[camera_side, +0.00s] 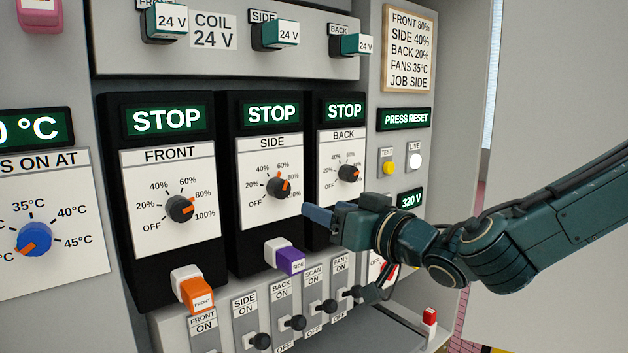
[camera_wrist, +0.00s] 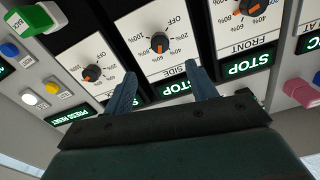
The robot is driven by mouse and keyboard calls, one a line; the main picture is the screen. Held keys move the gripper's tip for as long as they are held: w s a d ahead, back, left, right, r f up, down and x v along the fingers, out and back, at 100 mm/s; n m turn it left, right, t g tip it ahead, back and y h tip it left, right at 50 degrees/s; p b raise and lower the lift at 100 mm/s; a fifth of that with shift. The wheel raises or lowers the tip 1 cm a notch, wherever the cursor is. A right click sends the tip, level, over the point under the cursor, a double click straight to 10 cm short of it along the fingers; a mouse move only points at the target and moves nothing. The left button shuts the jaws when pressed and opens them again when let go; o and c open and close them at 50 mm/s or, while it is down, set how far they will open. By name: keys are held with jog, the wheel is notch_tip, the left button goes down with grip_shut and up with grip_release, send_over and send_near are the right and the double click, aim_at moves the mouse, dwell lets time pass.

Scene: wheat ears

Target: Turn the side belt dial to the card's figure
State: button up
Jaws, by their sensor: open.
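The side belt dial (camera_side: 278,187) is a black knob with an orange pointer on the white SIDE plate. Its pointer leans up-right, around 60% to 80%, in the side view; in the wrist view the dial (camera_wrist: 160,43) points near 60%. The exact reading is unclear. The card (camera_side: 408,48) reads FRONT 80%, SIDE 40%, BACK 20%, FANS 35°C, JOB SIDE. My gripper (camera_side: 308,213) is open and empty, low and right of the SIDE dial in the side view. In the wrist view the dial lies beyond and between my blue-grey fingertips (camera_wrist: 161,68), apparently apart from them.
The FRONT dial (camera_side: 180,208) and BACK dial (camera_side: 348,173) flank it; all three displays read STOP. Below are an orange FRONT plug (camera_side: 196,293), a purple SIDE plug (camera_side: 288,258) and several black switches. PRESS RESET (camera_side: 405,119) is lit. A blue fan dial (camera_side: 34,239) is at left.

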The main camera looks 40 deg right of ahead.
aim_at(284, 192)
jog(key=w, duration=1.3)
jog(key=shift+w, duration=0.35)
jog(key=c, duration=1)
